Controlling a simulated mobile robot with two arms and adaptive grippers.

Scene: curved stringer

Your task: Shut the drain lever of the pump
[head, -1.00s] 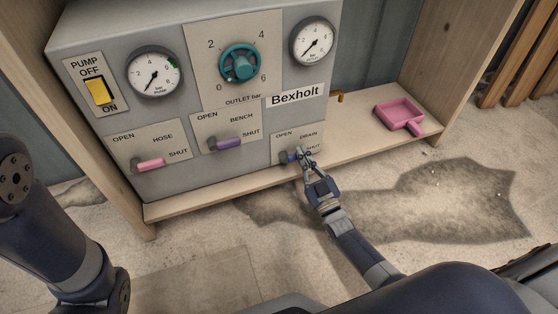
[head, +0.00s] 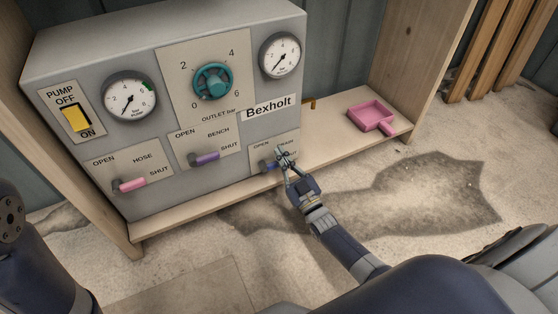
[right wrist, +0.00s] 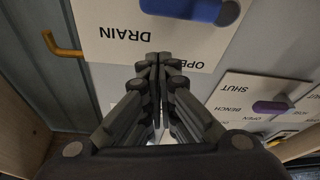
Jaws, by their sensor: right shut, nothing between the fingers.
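The drain lever (head: 266,165) is a blue handle low on the right of the grey pump panel (head: 150,199). My right gripper (head: 282,151) is shut and empty in front of the panel, hiding part of the lever and its label in the head view. In the right wrist view the blue lever (right wrist: 185,8) lies across the top edge, its rounded end to the left and its pivot to the right. The shut fingertips (right wrist: 159,60) show below it, over the OPEN and DRAIN label, apart from it in the picture. My left gripper is out of view.
The pink hose lever (head: 130,185) and purple bench lever (head: 205,158) are left of the drain lever. A pink tray (head: 368,117) sits on the wooden shelf (head: 330,138) to the right. An ochre hook (right wrist: 62,47) projects beside the drain label.

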